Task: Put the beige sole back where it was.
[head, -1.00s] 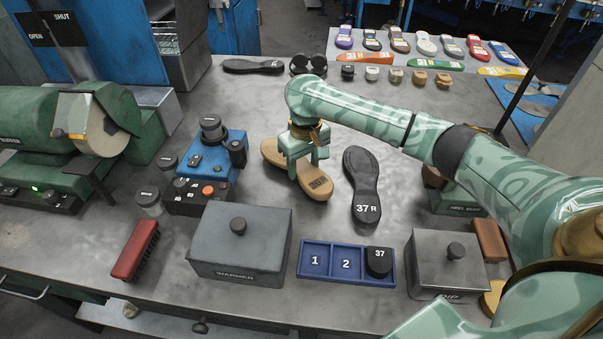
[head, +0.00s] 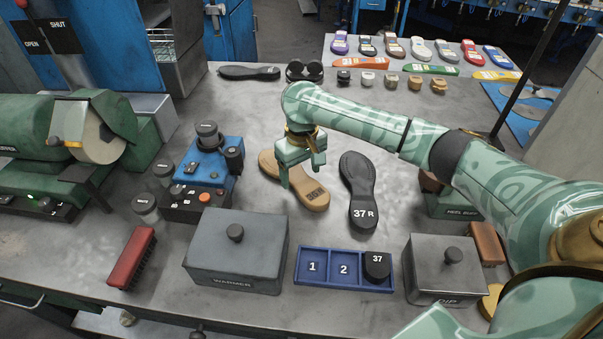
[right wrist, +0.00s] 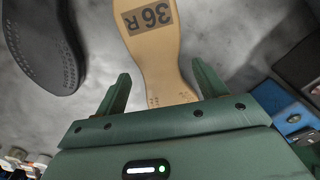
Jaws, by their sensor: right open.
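The beige sole (head: 313,194) lies flat on the grey bench, left of a black sole marked 37 R (head: 359,190). In the right wrist view the beige sole (right wrist: 152,62) shows a dark label reading 36 R. My right gripper (head: 300,178) is open above the sole's waist and upper part, which it partly hides. In the wrist view its two fingers (right wrist: 163,88) stand apart, one on each side of the sole, not touching it as far as I can see. My left gripper is out of view.
A blue tray (head: 327,283) with spaces 1 and 2 empty and a black heel marked 37 stands in front. A grey warmer box (head: 235,250), a lidded dip box (head: 447,268) and a blue machine (head: 207,170) stand around. Bare bench lies behind the soles.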

